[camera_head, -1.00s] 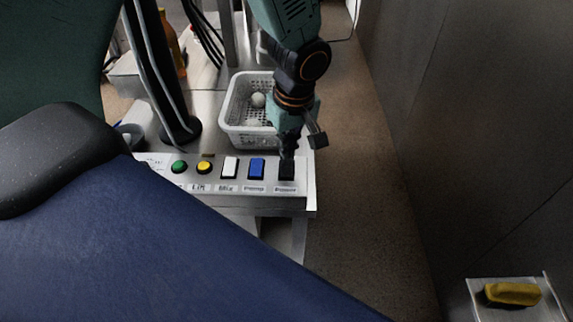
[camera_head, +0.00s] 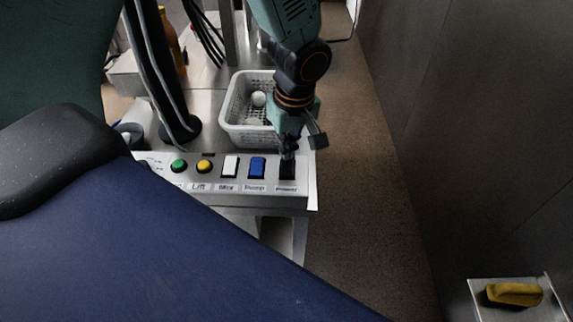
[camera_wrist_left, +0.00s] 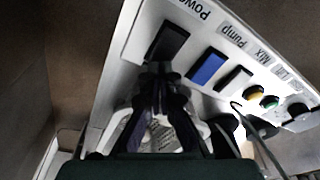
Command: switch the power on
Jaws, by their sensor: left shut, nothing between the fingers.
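The black rocker switch labelled Power (camera_head: 287,170) is the rightmost control on the light grey panel (camera_head: 215,202) in the head view. It also shows at the upper left of the left wrist view (camera_wrist_left: 170,42). My left gripper (camera_head: 288,152) is shut and empty, pointing down at the far edge of this switch. In the left wrist view its fingertips (camera_wrist_left: 160,72) are close to the switch's near edge; I cannot tell whether they touch it. I cannot tell which way the rocker is set. My right gripper is not in view.
Beside Power on the panel are a blue Pump switch (camera_head: 257,167), a white Mix switch (camera_head: 230,167), a yellow button (camera_head: 204,167) and a green button (camera_head: 179,166). A perforated white basket (camera_head: 238,132) with pale round items stands behind.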

